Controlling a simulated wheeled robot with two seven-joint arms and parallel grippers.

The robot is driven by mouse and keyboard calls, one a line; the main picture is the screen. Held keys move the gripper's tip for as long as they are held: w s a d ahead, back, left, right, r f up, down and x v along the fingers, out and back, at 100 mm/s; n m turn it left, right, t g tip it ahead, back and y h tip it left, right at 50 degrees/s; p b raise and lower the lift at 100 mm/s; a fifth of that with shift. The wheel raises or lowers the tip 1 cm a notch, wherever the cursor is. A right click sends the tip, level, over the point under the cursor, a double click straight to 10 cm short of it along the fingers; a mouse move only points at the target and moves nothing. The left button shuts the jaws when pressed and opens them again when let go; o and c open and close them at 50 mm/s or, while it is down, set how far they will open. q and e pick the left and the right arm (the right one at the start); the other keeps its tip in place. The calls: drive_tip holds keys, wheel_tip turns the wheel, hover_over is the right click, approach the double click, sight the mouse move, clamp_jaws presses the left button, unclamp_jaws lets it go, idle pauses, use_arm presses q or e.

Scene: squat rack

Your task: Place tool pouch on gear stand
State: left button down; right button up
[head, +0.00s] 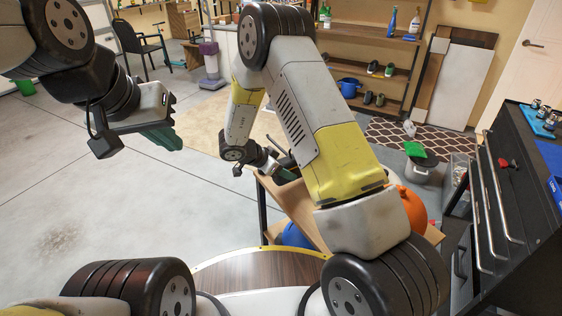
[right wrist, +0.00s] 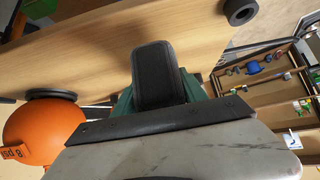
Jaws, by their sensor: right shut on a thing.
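My right gripper (head: 283,170) is beside the wooden top of a black-legged stand (head: 292,203), which I take to be the gear stand; my arm covers much of it. In the right wrist view, the green fingers of my right gripper (right wrist: 155,98) are shut on a dark, rounded-rectangular thing (right wrist: 156,70), apparently the tool pouch. A wooden surface (right wrist: 95,45) lies behind it; I cannot tell whether they touch. My left gripper (head: 160,137) hangs over bare floor at the upper left, its green fingers seen from the side, so their opening is unclear.
A black tool chest (head: 520,205) stands at the right. A wooden shelf (head: 375,62) is behind.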

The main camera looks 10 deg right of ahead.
drive_tip(key=shift+w+d, duration=0.15)
drive_tip(key=shift+w, duration=0.15)
drive_tip(key=shift+w+d+f, duration=0.1)
drive_tip(key=shift+w+f, duration=0.1)
drive_tip(key=shift+f, duration=0.7)
drive_tip(key=shift+w+d+f, duration=0.1)
drive_tip(key=shift+w+f, duration=0.05)
drive_tip(key=shift+f, duration=0.75)
drive_tip(key=shift+f, duration=0.2)
drive_tip(key=o, duration=1.3)
drive_tip(key=shift+a, duration=0.1)
